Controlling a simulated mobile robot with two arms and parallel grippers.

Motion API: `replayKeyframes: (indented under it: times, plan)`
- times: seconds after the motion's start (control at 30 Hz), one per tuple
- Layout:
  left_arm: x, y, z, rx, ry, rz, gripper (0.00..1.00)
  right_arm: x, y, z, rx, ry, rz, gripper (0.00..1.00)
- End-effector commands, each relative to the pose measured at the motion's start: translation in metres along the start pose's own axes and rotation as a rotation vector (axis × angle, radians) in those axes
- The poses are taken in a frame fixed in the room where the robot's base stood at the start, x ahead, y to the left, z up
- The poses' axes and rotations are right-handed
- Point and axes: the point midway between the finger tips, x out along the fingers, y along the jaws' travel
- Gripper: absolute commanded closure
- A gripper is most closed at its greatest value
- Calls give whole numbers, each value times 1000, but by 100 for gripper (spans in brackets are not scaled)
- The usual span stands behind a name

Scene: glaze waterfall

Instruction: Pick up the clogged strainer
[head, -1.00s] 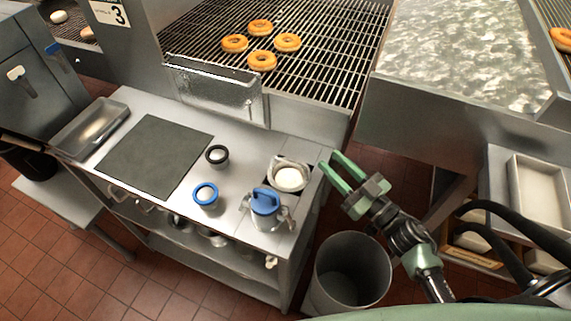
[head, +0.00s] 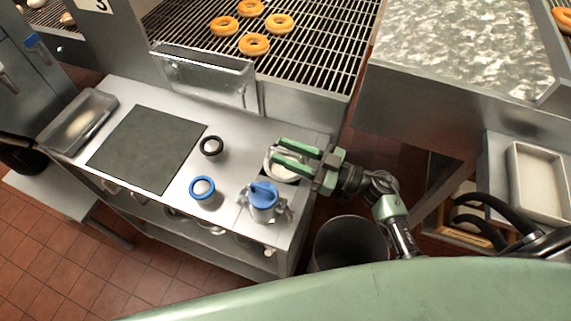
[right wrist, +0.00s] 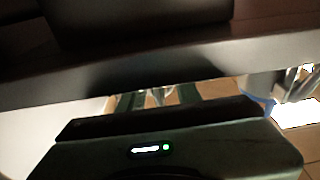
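A round metal-rimmed piece with a white filling (head: 285,175), which seems to be the clogged strainer, sits at the right end of the steel table (head: 240,130) in the head view. My right gripper (head: 276,151) is over it, coming from the right. Its two green fingers are apart and partly cover the piece. I cannot tell whether they touch it. In the right wrist view, a small pale metallic part (right wrist: 156,97) shows between the fingers. My left gripper is not in view.
A blue-lidded metal pot (head: 264,204) stands close in front of the gripper. A grey bin (head: 350,245) stands below right. A conveyor with doughnuts (head: 253,44) is behind.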

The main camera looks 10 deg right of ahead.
Motion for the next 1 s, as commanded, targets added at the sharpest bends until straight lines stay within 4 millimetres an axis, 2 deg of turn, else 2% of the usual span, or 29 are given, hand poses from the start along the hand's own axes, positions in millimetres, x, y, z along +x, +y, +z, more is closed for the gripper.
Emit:
replayKeyframes:
  times: [0.27,0.37,0.4,1.0]
  plan:
    - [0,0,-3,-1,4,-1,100,5,0,0,0,0,1,66]
    - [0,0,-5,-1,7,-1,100,5,0,0,0,0,1,89]
    - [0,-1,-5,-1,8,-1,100,5,0,0,0,0,1,100]
    - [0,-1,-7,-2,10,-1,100,4,0,0,0,0,1,100]
